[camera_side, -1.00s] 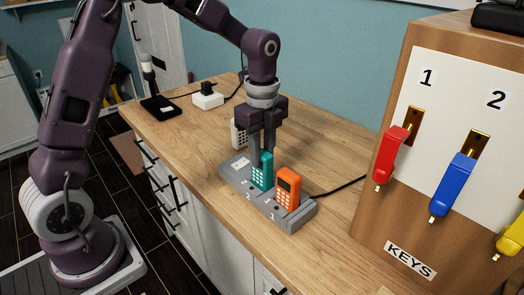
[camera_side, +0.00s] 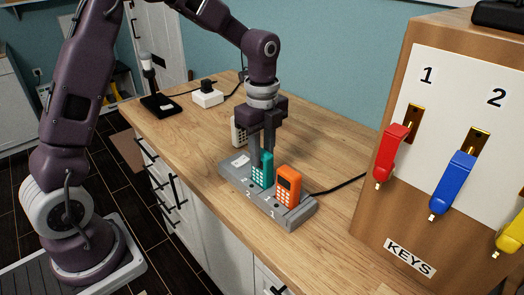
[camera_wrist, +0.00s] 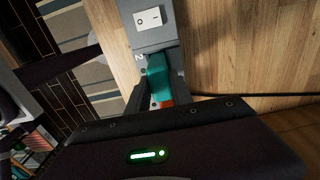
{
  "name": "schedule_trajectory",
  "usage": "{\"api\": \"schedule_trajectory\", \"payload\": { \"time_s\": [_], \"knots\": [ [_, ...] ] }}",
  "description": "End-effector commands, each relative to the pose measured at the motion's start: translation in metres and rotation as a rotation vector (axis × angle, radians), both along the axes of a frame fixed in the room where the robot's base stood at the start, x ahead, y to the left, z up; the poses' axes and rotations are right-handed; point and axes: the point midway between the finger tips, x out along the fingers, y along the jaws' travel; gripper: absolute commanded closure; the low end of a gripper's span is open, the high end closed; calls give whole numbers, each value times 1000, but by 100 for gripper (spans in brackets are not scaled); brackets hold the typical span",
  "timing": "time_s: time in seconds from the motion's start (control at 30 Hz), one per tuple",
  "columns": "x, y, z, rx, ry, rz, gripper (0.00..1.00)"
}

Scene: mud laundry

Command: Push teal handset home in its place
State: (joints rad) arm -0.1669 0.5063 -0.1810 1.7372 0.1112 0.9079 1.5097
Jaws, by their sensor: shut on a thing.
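My gripper (camera_side: 263,150) comes down from above and is shut on the teal handset's upper part. In the wrist view the teal handset (camera_wrist: 158,78) lies between my fingers, with the grey dock (camera_wrist: 150,38) beyond it. Its lower end is hidden inside the dock, so I cannot tell how deep it sits.
An orange handset (camera_side: 288,186) stands in the bay beside it, close on the right. A key cabinet (camera_side: 390,215) with red, blue and yellow key tags is at right.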

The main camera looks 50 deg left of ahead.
Motion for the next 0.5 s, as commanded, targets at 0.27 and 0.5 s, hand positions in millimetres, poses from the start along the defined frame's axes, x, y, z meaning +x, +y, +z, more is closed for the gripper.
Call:
{"api": "schedule_trajectory", "payload": {
  "time_s": [0.27,0.5],
  "knots": [
    [0,0,-1,0,0,0,100],
    [0,0,-3,0,0,0,100]
  ]
}}
